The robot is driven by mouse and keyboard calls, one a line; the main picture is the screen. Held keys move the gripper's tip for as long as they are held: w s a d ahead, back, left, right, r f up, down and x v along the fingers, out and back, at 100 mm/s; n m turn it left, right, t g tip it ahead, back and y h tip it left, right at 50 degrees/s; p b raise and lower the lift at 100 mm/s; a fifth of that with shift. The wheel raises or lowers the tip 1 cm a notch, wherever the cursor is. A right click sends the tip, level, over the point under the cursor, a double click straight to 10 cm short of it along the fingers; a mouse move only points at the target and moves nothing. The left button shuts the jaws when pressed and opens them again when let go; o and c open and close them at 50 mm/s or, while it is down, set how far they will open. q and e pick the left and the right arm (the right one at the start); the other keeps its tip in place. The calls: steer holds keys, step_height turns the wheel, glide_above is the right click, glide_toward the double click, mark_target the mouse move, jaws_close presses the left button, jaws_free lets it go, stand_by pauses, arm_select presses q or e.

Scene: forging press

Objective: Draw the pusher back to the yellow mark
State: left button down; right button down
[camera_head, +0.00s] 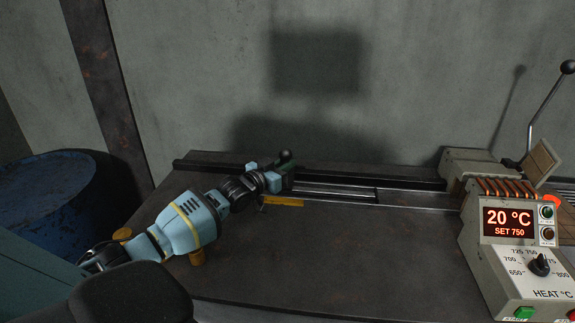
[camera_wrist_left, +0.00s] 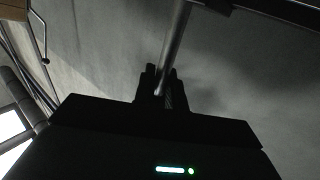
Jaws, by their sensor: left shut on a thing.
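The pusher (camera_head: 286,165) is a dark green block with a black knob, at the left part of a long rail on the bench. The yellow mark (camera_head: 285,201) is a short strip at the rail's near side, just in front of the pusher. My left gripper (camera_head: 279,179) is at the pusher, and its arm hides part of it. In the left wrist view the fingers (camera_wrist_left: 161,85) are shut on a grey metal rod (camera_wrist_left: 176,42), which looks like the pusher's handle. My right gripper is not in view.
The rail (camera_head: 400,198) runs right to the heater unit (camera_head: 510,235), which reads 20 °C, set 750. A lever (camera_head: 545,105) stands behind it. A blue barrel (camera_head: 60,195) stands left of the bench. The bench's front middle (camera_head: 340,260) is clear.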

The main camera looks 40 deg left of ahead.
arm_select(q)
steer(key=shift+s+f, duration=0.1)
steer(key=shift+f, duration=0.05)
steer(key=c, duration=1.5)
jaws_free()
steer(key=shift+c, duration=0.2)
steer(key=s, duration=0.7)
steer(key=shift+s+a+p, duration=0.2)
steer(key=shift+s+p, duration=0.15)
steer(key=shift+p, duration=0.1)
